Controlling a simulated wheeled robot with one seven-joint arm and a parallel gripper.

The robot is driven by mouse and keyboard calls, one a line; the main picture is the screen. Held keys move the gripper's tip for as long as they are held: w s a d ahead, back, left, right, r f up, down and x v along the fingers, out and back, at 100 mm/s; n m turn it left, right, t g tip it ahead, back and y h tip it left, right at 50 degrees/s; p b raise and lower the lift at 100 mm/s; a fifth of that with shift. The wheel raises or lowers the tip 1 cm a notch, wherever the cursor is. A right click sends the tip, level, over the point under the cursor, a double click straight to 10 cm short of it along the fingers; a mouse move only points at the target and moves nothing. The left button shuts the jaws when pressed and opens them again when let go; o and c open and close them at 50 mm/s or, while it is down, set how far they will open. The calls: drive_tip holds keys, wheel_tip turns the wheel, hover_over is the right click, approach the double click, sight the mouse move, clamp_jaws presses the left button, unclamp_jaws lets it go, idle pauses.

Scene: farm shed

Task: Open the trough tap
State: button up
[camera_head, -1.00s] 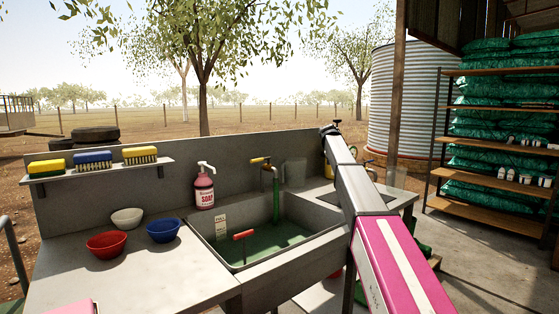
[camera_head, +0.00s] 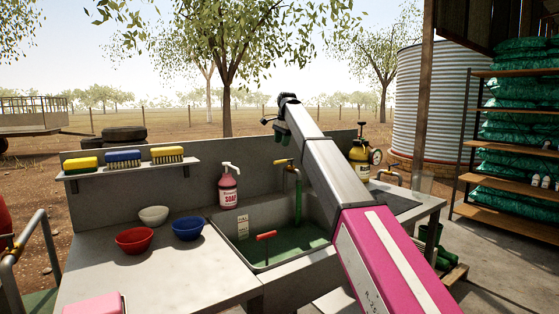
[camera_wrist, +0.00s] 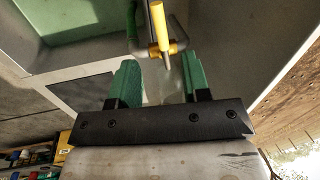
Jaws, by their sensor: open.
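The trough tap has a yellow handle (camera_head: 284,162) and a green pipe (camera_head: 298,198) at the back of the trough (camera_head: 262,268). In the wrist view its yellow handle (camera_wrist: 160,30) points between my fingers, just beyond their tips, on a grey pipe. My gripper (camera_head: 282,138) hangs fingers-down just above the tap in the head view. Its two green fingers (camera_wrist: 160,66) are wide apart with nothing between them. I cannot tell whether a finger touches the tap.
A soap bottle (camera_head: 228,186) stands left of the tap. A yellow sprayer (camera_head: 360,152) stands to the right. A red-handled thing (camera_head: 266,236) is in the trough. Red (camera_head: 134,240), blue (camera_head: 187,228) and white bowls (camera_head: 153,215) sit on the left counter.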

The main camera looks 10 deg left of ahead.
drive_tip(key=f, duration=0.3)
drive_tip(key=a+f, duration=0.1)
drive_tip(key=f, duration=0.2)
drive_tip(key=w+f, duration=0.1)
drive_tip(key=f, duration=0.1)
drive_tip(key=shift+w+a+f, duration=0.1)
drive_tip(key=shift+a+f, duration=0.05)
drive_tip(key=shift+f, duration=0.25)
clamp_jaws()
